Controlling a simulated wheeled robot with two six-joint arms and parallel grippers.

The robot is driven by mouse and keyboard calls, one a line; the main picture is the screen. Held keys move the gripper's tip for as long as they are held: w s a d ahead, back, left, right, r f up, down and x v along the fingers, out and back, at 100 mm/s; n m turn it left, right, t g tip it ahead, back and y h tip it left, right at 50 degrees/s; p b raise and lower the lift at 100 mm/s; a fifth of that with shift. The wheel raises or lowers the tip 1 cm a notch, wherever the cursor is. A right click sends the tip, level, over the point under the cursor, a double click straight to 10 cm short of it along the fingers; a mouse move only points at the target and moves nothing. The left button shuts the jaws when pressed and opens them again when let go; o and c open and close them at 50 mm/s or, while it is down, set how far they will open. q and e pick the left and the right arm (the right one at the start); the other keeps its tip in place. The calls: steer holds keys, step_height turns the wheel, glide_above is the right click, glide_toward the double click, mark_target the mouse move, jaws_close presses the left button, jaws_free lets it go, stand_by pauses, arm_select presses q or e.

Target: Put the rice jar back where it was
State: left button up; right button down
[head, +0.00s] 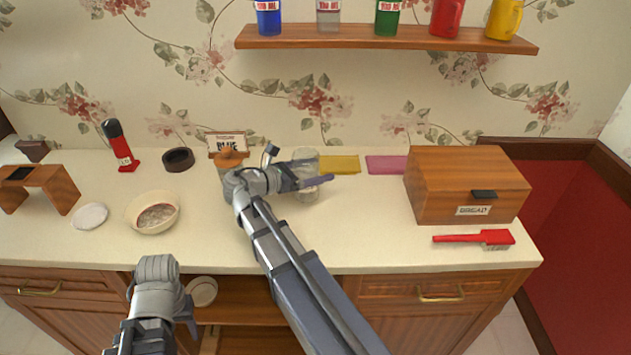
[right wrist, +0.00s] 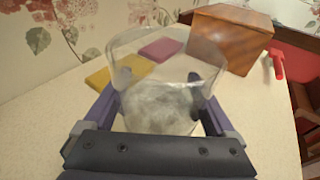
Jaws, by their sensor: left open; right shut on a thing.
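A clear, open-topped glass jar (head: 306,158) is at the back middle of the counter, in front of the wallpapered wall. In the right wrist view the jar (right wrist: 165,65) has greyish-white contents low inside; I take it for the rice jar. My right gripper (head: 322,182) is shut on it, one finger on each side (right wrist: 163,88). The jar looks nearly upright; I cannot tell whether its base touches the counter. My left gripper (head: 182,312) is open and empty in front of the counter's front edge, partly out of clear view.
Left of the jar are a brown-lidded canister (head: 230,158), a sign (head: 227,141), a bowl (head: 153,212) and a white lid (head: 90,216). A yellow mat (head: 342,165) and a pink mat (head: 385,165) lie right, then a bread box (head: 450,185) and red brush (head: 475,238). A shelf (head: 385,37) hangs above.

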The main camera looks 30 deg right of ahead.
arm_select(q)
steer(key=shift+f+b, duration=0.6)
steer(key=shift+f, duration=0.45)
arm_select(e)
steer(key=shift+f, duration=1.05)
steer(key=shift+f, duration=0.2)
arm_select(q)
steer(key=shift+f, duration=0.1)
arm_select(e)
jaws_free()
steer(key=shift+r, duration=0.1)
steer(key=shift+a+r, duration=0.1)
steer(key=shift+r, duration=0.15)
arm_select(q)
step_height(320, 180, up, 3)
steer(key=shift+f+p, duration=0.2)
steer(key=shift+p, duration=1)
arm_select(e)
steer(key=v, duration=1.1)
steer(key=shift+a, duration=0.4)
steer(key=shift+s+f, duration=0.1)
